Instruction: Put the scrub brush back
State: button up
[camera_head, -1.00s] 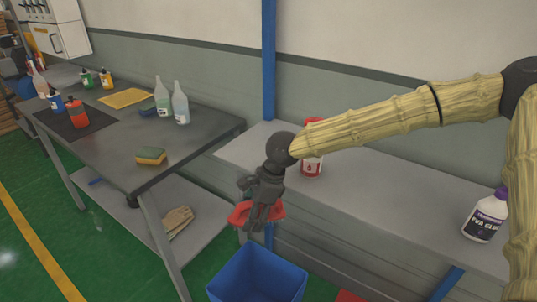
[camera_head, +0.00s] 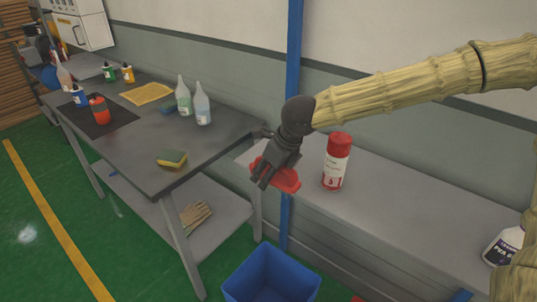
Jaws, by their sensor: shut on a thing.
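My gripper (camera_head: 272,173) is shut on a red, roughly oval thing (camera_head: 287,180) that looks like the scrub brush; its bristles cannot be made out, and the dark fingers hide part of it. It is held in the air, tilted, in front of the blue post and by the left end of the grey bench (camera_head: 400,222). The dark grey worktable (camera_head: 140,165) stands to the left of my gripper.
On the worktable are a yellow-green sponge (camera_head: 172,158), two clear bottles (camera_head: 202,105), a yellow cloth (camera_head: 147,93), a small blue item (camera_head: 168,108) and several small bottles. A red canister (camera_head: 336,165) stands on the bench. A blue bin (camera_head: 270,282) is below.

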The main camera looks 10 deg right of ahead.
jog(key=shift+w+d+r, duration=0.15)
jog(key=shift+w+d, duration=0.05)
jog(key=shift+d, duration=0.25)
jog(key=w+d+p, duration=0.1)
jog(key=w+d, duration=0.1)
jog(key=w, duration=0.2)
jog(key=w+d+f+p, duration=0.1)
jog(key=w+d+p, duration=0.1)
jog(key=w, duration=0.3)
jog(key=w+d+p, duration=0.2)
jog(key=w+d, duration=0.1)
jog(key=w, duration=0.2)
jog(key=shift+f, duration=0.25)
jog(key=shift+f+p, duration=0.8)
jog(key=shift+f, duration=1)
jog(key=shift+f, duration=0.15)
jog(key=o, duration=1.1)
jog(key=b+v, duration=0.2)
jog(key=v, duration=1)
jog(key=shift+b, duration=0.3)
